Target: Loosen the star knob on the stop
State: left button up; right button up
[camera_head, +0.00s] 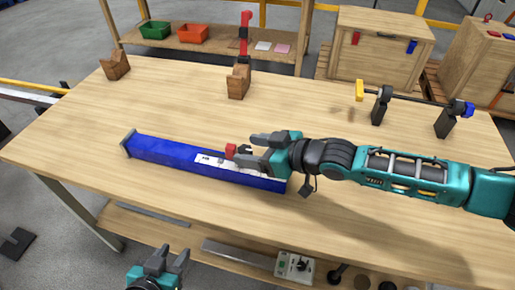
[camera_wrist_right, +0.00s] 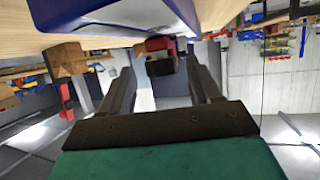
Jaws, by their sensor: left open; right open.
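A long blue rail (camera_head: 180,156) with a white label strip lies on the wooden table. A small red part (camera_head: 231,150), apparently on the stop, stands at the rail's label; its star shape cannot be made out. My right gripper (camera_head: 253,147) is open over the rail, its fingers pointing left towards the red part. In the right wrist view, the red part (camera_wrist_right: 157,44) and a black piece (camera_wrist_right: 160,67) appear between and beyond the open fingers (camera_wrist_right: 162,82), with no visible contact. My left gripper (camera_head: 168,262) is open and empty at the bottom, before the table's front edge.
Wooden blocks (camera_head: 115,65) and (camera_head: 238,82) stand at the back, the latter near a red upright (camera_head: 244,35). A black bar on stands (camera_head: 415,97) is at the back right. The table's left part is clear. A lower shelf holds a control box (camera_head: 294,266).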

jog(key=v, duration=1.3)
jog(key=shift+p, duration=0.4)
jog(key=shift+a, duration=0.1)
